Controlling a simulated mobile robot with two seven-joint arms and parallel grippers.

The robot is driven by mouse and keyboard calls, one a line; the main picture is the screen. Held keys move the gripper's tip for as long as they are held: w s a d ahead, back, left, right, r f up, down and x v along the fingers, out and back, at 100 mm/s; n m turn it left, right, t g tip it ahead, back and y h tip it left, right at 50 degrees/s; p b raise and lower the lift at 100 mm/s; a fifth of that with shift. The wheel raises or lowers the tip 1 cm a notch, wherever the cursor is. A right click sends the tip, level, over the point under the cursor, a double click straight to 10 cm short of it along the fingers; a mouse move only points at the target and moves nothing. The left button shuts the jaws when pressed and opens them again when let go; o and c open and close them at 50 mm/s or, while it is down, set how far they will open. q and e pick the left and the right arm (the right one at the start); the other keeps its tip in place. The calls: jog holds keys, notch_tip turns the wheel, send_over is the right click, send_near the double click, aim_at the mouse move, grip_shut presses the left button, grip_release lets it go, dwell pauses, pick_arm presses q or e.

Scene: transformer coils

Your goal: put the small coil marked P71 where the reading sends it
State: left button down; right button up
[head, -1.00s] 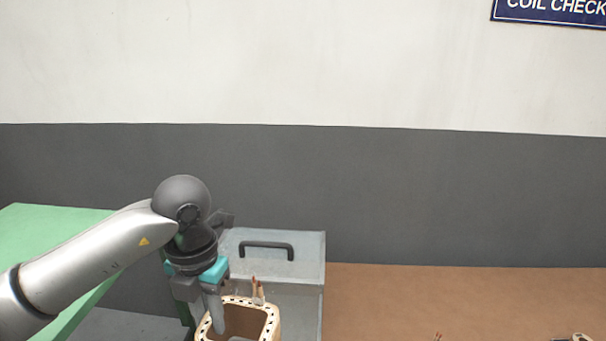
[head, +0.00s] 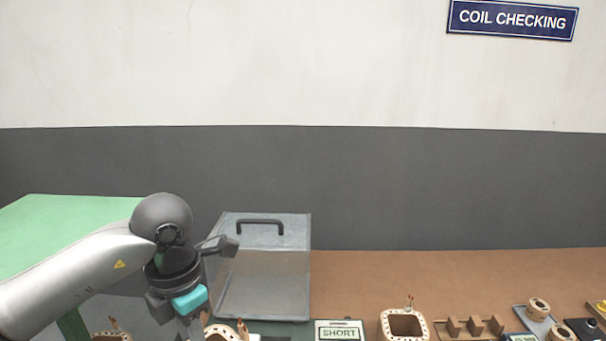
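My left gripper (head: 188,318) points down at the lower left, its fingertips cut off by the bottom edge. A large tan coil (head: 222,332) with copper leads stands close to its right side; I cannot tell whether they touch. Two small tan coils are at the right: one on a blue-grey tray (head: 521,313), the upper small coil (head: 538,307), and a lower small coil (head: 560,332) beside it. No P71 mark is legible, and no reading shows. My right gripper is out of view.
A grey metal box with a black handle (head: 260,224) stands behind the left gripper. Another large coil (head: 404,325) and a wooden notched rack (head: 468,329) are right of the sign. A green surface (head: 60,215) lies left. The brown bench (head: 400,270) is clear at the back.

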pick_arm(q)
jog(key=shift+s+f+m, duration=0.25)
jog(key=shift+s+m, duration=0.05)
jog(key=shift+m, duration=0.6)
jog(key=shift+s+d+f+m+b, duration=0.2)
jog(key=shift+s+f+m+b, duration=1)
jog(key=shift+m, duration=3.2)
jog(key=shift+s+d+f+m+b, duration=0.15)
jog(key=shift+s+f+m+b, duration=0.5)
jog(key=shift+m+b, duration=2.45)
jog(key=shift+s+d+f+m+b, duration=0.15)
jog(key=shift+s+f+m, duration=0.8)
jog(key=shift+m, duration=4.75)
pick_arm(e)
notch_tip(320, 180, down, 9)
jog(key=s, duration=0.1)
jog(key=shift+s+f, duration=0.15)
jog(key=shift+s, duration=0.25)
pick_arm(q)
jog(key=shift+w+d+f, duration=0.1)
jog(key=shift+w+f, duration=0.2)
jog(key=shift+w, duration=0.05)
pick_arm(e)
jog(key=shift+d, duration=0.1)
